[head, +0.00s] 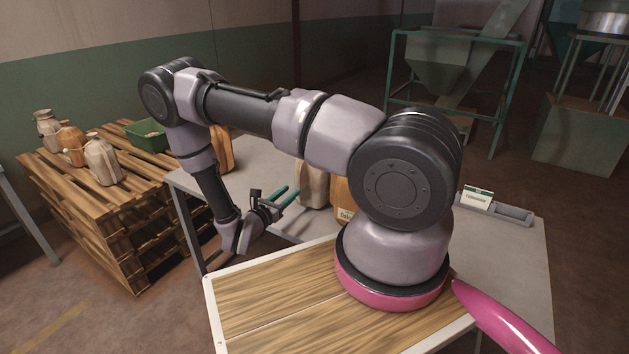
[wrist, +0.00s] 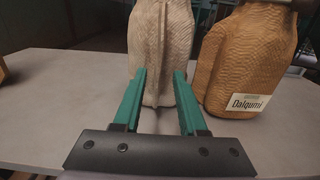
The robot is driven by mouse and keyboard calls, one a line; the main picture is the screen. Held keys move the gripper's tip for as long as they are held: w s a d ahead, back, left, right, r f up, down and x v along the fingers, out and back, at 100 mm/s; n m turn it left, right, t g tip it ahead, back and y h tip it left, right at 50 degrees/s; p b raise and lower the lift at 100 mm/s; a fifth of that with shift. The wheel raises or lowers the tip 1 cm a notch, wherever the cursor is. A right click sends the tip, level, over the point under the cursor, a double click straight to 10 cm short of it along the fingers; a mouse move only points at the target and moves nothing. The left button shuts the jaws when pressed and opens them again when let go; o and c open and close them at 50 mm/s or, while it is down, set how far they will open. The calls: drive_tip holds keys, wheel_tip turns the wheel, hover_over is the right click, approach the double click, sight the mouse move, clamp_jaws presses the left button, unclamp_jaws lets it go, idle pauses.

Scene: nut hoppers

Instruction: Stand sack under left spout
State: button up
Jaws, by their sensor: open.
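My gripper (head: 284,196) is open over the grey table, its two green fingers pointing at a pale sack. In the wrist view the fingers (wrist: 158,82) reach toward the pale sack (wrist: 160,45), which stands upright just ahead and between them; I cannot tell whether they touch it. The pale sack also shows in the head view (head: 313,185), partly hidden by my arm. A tan sack (wrist: 245,62) with a "Daiqumi" label stands right beside it. In the head view the tan sack (head: 343,197) is mostly hidden. No spout can be made out clearly.
The grey table (head: 240,165) also bears an orange-brown sack (head: 223,150) at left and a card with a small tray (head: 512,212) at right. A wooden pallet stack (head: 120,215) holds several sacks and a green bin (head: 146,136). A green-framed hopper (head: 440,65) stands behind.

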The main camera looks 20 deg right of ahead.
sight(314, 184)
drive_tip(key=x, duration=0.6)
drive_tip(key=shift+w+d+r, duration=0.15)
drive_tip(key=shift+w+d, duration=0.05)
drive_tip(key=shift+w, duration=0.05)
drive_tip(key=shift+c, duration=0.3)
clamp_jaws()
idle(0.9)
